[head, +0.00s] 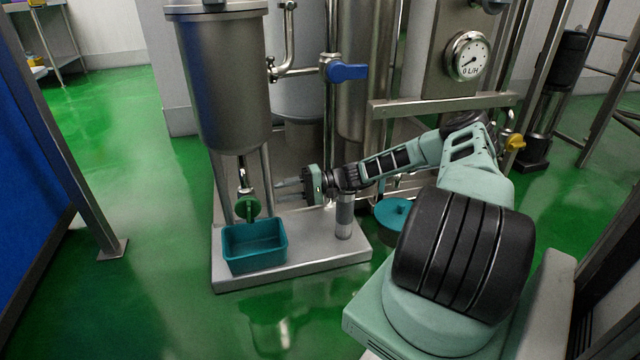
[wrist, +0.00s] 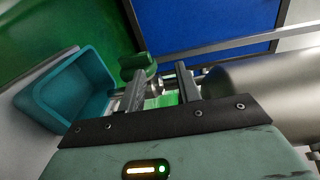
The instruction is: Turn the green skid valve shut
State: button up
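The green skid valve (head: 247,207) hangs on the outlet pipe under the steel vessel (head: 222,85), just above a teal bin (head: 256,250). In the wrist view the green handle (wrist: 138,66) lies just beyond the left finger, with a metal fitting beside it. My gripper (head: 278,188) is to the right of the valve in the head view, its fingers pointing left toward it. In the wrist view my gripper (wrist: 160,74) is open, with nothing held between the fingers. I cannot tell whether a fingertip touches the handle.
The teal bin (wrist: 78,90) is left of the fingers in the wrist view. The vessel's steel wall (wrist: 265,85) is close on the right. A blue-handled valve (head: 346,71) and a gauge (head: 467,56) are higher up. Green floor is clear at left.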

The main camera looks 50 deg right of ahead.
jog(key=v, duration=1)
dwell(0.7)
dwell(0.5)
jog(key=g+h+p, duration=0.9)
jog(key=h+p, duration=0.4)
jog(key=p, duration=0.4)
send_near(249, 213)
jog(key=shift+n, duration=0.3)
jog(key=f+b, duration=0.2)
jog(key=f, duration=0.1)
jog(key=f+b, duration=0.1)
jog(key=f, duration=0.3)
jog(key=w+f+b, duration=0.1)
jog(key=f+b, duration=0.1)
jog(key=f, duration=0.1)
jog(key=shift+a+f+b, duration=0.2)
jog(key=shift+a+b, duration=0.15)
